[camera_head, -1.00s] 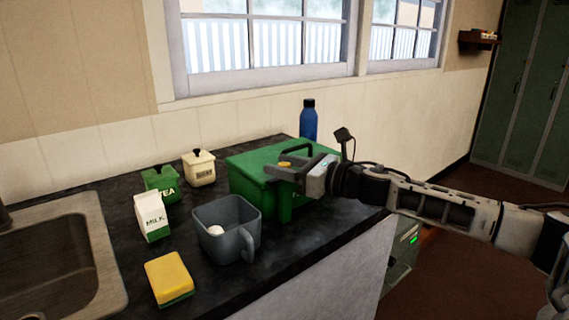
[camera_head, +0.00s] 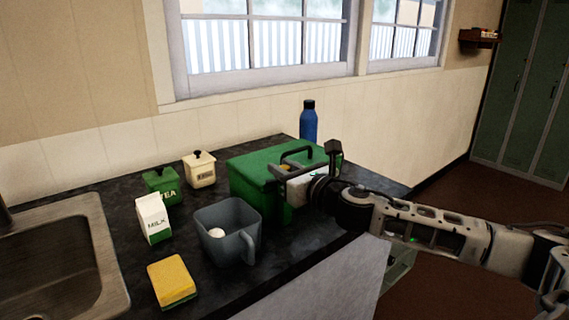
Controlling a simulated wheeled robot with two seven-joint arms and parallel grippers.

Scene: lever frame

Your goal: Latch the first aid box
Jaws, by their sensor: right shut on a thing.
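The green first aid box (camera_head: 250,170) sits on the dark counter, with a dark handle on its lid. Its lid looks down, but I cannot tell whether it is latched. My right gripper (camera_head: 284,176) is at the front right side of the box, at the front edge of the lid. It is shut on the latch there; the gripper body hides most of the latch and much of the box's front. A small yellow part shows at the fingertips. My left gripper is out of view.
A blue bottle (camera_head: 309,121) stands behind the box. A grey mug (camera_head: 229,230) with a white round thing inside stands in front-left of it. A milk carton (camera_head: 153,219), tea tin (camera_head: 162,185), cream canister (camera_head: 200,169), sponge (camera_head: 171,281) and sink (camera_head: 62,270) are further left.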

